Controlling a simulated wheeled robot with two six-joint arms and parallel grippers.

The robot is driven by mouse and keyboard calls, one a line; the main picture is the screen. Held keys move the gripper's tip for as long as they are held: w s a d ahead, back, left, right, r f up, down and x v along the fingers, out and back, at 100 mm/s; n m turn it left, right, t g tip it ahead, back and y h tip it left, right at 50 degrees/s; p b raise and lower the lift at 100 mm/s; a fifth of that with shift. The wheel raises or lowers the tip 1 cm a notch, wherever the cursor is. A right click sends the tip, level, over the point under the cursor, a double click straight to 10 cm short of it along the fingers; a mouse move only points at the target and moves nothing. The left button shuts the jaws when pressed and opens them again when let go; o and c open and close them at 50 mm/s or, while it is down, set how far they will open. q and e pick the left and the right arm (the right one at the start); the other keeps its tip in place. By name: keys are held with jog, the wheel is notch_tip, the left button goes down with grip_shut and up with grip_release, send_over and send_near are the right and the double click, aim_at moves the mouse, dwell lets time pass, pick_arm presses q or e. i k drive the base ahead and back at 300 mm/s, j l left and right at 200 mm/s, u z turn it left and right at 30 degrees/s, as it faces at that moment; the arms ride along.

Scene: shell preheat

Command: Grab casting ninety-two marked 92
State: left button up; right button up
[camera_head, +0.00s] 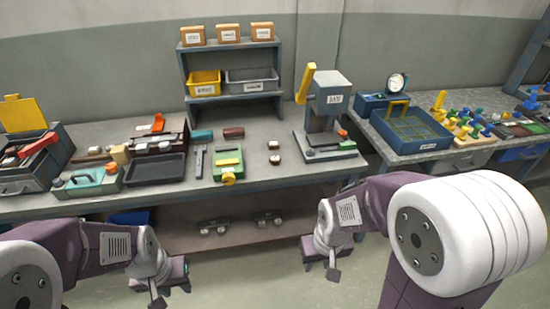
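No number 92 is legible in the head view, so I cannot tell which piece is casting ninety-two. Two small brown-and-white pieces, a rear one (273,145) and a front one (274,159), lie on the workbench (255,181) left of the press. Several dark metal pieces with round ends, a left group (213,228) and a right group (268,219), rest on the lower shelf. My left gripper (158,297) and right gripper (334,272) hang low in front of the bench, apart from these pieces. Their fingers are too small to tell open from shut.
A grey press (326,102) with a yellow handle stands at the bench's right. A green fixture (228,161), a dark tray (155,170) and a toolbox (33,157) crowd the left and middle. A blue basin (411,143) sits on the right table. The bench's front strip is mostly clear.

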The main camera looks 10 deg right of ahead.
aim_at(273, 146)
jog(key=i+j+z, duration=0.35)
jog(key=i+j, duration=0.25)
jog(key=i+j+z, duration=0.3)
jog(key=i+j, duration=0.4)
jog(key=j, duration=0.1)
